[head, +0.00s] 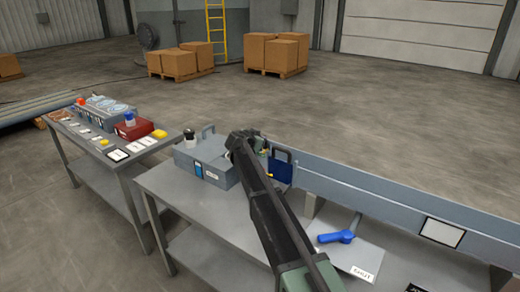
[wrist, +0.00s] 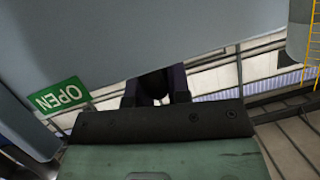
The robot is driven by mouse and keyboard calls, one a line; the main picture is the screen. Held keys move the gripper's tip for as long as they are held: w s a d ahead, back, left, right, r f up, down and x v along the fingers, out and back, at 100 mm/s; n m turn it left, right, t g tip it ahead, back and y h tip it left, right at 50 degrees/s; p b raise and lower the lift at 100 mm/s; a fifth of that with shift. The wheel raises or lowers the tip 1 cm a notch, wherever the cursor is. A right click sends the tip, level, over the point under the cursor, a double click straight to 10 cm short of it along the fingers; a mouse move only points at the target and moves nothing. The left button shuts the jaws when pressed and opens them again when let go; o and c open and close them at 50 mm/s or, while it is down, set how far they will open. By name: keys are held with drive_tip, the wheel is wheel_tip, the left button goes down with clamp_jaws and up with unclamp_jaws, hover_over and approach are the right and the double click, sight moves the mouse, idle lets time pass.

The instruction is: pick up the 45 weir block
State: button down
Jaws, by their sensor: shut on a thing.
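My gripper shows at the bottom of the wrist view, its dark fingers (wrist: 155,88) close together and shut on a dark piece between them. I take this piece to be the 45 weir block, but no number is readable on it and it is mostly hidden.
A long grey-blue channel (head: 360,190) runs right, with a blue-handled valve (head: 336,237) below. A grey box (head: 206,157) stands left of my arm. A side table (head: 115,160) holds several small items.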

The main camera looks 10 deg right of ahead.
drive_tip(key=shift+r, duration=0.1)
wheel_tip(320, 180, up, 20)
drive_tip(key=p, duration=2)
